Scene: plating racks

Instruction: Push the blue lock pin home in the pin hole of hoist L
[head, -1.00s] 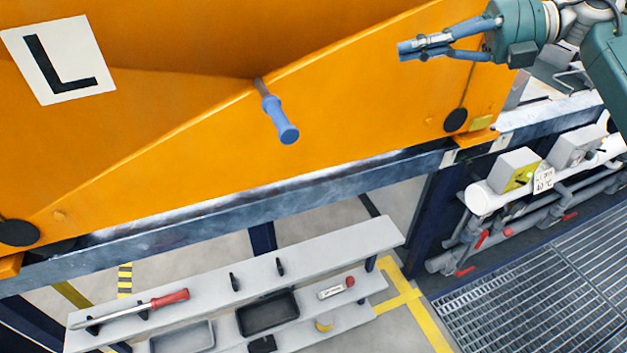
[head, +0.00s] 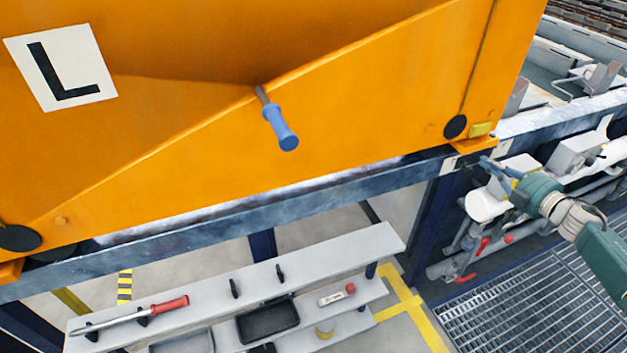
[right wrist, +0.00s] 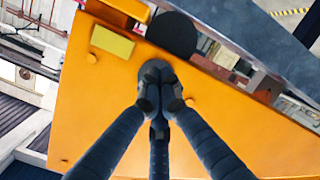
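The blue lock pin (head: 281,130) sticks out of the orange side of hoist L (head: 200,160) in the head view. A short length of its grey-brown shaft shows between the blue handle and the panel. The hole itself is hidden by the shaft. My right gripper (head: 486,163) is well to the right of the pin, by the hoist's lower right corner, and nothing shows in it. In the right wrist view its fingers (right wrist: 160,88) come together at the tips before the orange panel, near a black disc. The pin is not identifiable there. My left gripper is not in view.
A white plate with a black L (head: 60,65) marks the hoist. A dark steel beam (head: 300,202) runs beneath it. Grey shelves (head: 330,258) below hold a red-handled bar (head: 150,309) and trays. Pipes and a valve unit (head: 490,200) stand at right, near my right arm.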

